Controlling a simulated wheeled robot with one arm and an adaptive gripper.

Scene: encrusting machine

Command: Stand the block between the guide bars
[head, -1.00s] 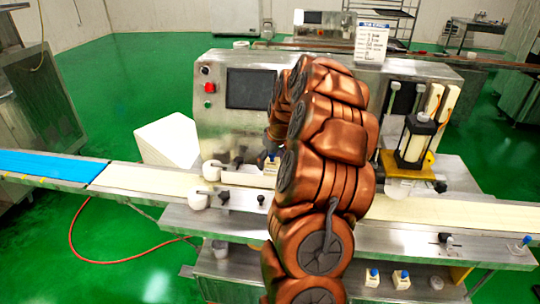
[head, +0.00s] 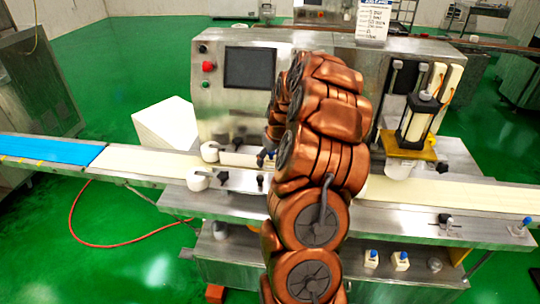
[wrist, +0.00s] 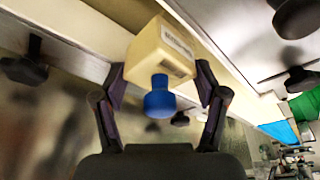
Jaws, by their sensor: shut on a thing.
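The block (wrist: 158,47) is cream, with a printed label on one face and a blue knob (wrist: 158,98) facing the wrist camera. My gripper (wrist: 160,82) has its dark fingers on both sides of the block and is shut on it. In the head view my own arm hides most of the gripper and block. The guide bars lie along the cream belt there: a far bar (head: 238,159) and a near bar (head: 240,180), with white rollers at their left ends. In the wrist view pale rails run diagonally beside the block; I cannot tell whether it touches them.
The encrusting machine (head: 215,105) with its dark screen stands behind the belt. A press unit (head: 418,120) stands to the right. Dark knobs (wrist: 25,68) stick out near the gripper. Two similar blue-knobbed blocks (head: 400,261) sit on the lower shelf. The belt to the left (head: 140,162) is clear.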

